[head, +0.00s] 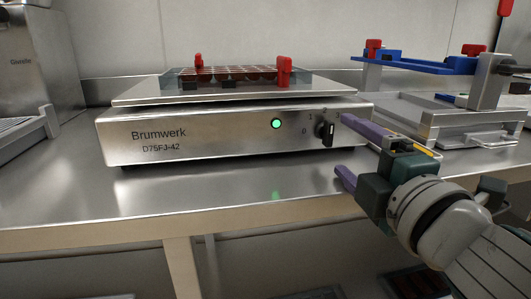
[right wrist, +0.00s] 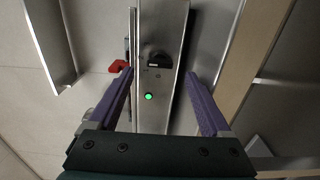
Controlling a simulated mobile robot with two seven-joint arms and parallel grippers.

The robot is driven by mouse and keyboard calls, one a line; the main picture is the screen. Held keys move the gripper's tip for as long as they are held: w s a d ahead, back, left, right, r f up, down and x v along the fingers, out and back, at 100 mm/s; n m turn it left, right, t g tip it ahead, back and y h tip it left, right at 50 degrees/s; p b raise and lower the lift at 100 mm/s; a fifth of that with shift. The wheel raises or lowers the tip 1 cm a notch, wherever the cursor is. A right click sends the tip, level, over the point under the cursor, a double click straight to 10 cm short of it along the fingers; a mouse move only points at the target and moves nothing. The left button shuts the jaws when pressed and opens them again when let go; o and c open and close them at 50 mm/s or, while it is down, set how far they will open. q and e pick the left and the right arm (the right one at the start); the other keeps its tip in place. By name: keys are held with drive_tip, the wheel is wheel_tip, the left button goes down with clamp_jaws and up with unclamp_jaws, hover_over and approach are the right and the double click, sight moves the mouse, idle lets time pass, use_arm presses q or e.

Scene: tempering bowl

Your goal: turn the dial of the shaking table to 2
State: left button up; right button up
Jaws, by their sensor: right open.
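The shaking table (head: 225,135) is a steel box marked Brumwerk D75FJ-42 on the bench, with a lit green lamp (head: 276,124) on its front. Its black dial (head: 326,132) is right of the lamp, with small marks around it. I cannot tell for sure which mark the dial points to. My right gripper (head: 342,147) is open and empty, its purple fingers just to the right of the dial. In the right wrist view the dial (right wrist: 158,61) shows between and beyond the fingertips (right wrist: 159,76), apart from both. My left gripper is not in view.
A mould tray (head: 230,74) lies on the shaking table's top plate between red clamps (head: 284,72). A blue-armed device (head: 420,65) stands at the right, and a steel machine (head: 35,70) at the left. The bench top (head: 90,190) in front is clear.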

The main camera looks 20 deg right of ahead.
drive_tip(key=v, duration=0.4)
drive_tip(key=shift+s+a, duration=0.1)
drive_tip(key=shift+s, duration=0.25)
drive_tip(key=s+d+r+m+g+h+p, duration=0.1)
drive_tip(key=s+r+m+g+p, duration=0.5)
drive_tip(key=p, duration=0.7)
drive_tip(key=s+a+r+m+g+y+p, duration=0.5)
drive_tip(key=s+a+r+m+g+p, duration=0.3)
drive_tip(key=s+p, duration=0.5)
wheel_tip(320, 180, up, 35)
drive_tip(key=w+p, duration=0.1)
drive_tip(key=p, duration=3.5)
drive_tip(key=shift+w+a+n+p, duration=0.3)
drive_tip(key=shift+w+a, duration=0.1)
